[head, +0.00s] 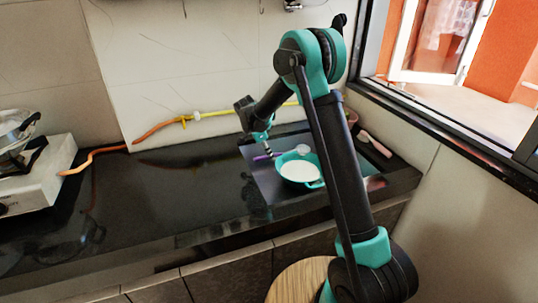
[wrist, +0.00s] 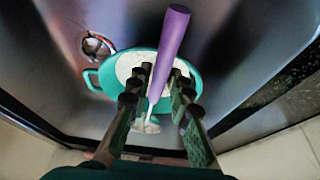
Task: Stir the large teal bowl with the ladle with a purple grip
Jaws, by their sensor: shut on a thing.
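The large teal bowl (head: 311,183) with white contents stands on a grey surface at the counter's right, partly hidden by my arm. It also shows in the wrist view (wrist: 108,87), beyond my fingers. My gripper (wrist: 160,88) is shut on the ladle, whose purple grip (wrist: 172,42) rises between the fingers. In the head view the purple grip (head: 265,157) is left of the bowl. The ladle's pale head (wrist: 146,126) shows near the bowl's wall-side rim; whether it is inside the bowl or above it, I cannot tell.
A small round metallic thing (wrist: 97,45) is beside the bowl. A pale pink utensil (head: 376,144) lies to the right, near the window wall. A yellow and orange hose (head: 160,128) runs along the back wall. A stove (head: 40,176) stands at the left; the dark counter between is clear.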

